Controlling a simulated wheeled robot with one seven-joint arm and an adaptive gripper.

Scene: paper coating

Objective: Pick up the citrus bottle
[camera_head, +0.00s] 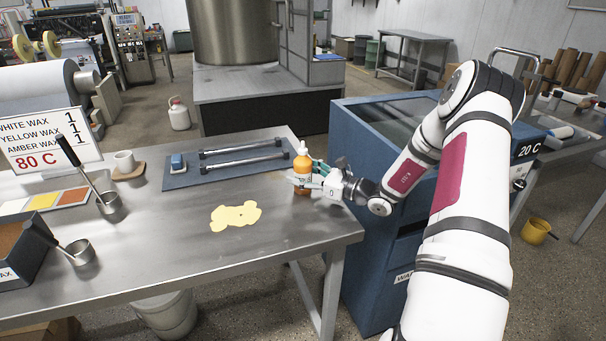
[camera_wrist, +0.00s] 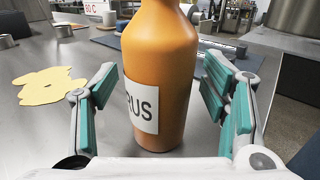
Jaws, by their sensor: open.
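The citrus bottle (camera_head: 302,172) is orange with a white label and a pale top. It stands upright near the right end of the steel table. In the wrist view the bottle (camera_wrist: 163,65) fills the middle, with "US" readable on its label and its top cut off by the frame. My gripper (camera_head: 318,172) is at the bottle's right side in the head view. In the wrist view my gripper (camera_wrist: 165,105) is open, with one teal-padded finger on each side of the bottle. Gaps show between the pads and the bottle.
A yellow spill (camera_head: 236,216) lies left of the bottle on the table (camera_head: 180,250). Behind is a blue mat (camera_head: 225,177) with metal bars and a small blue block. A blue machine (camera_head: 375,250) adjoins the table's right end.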

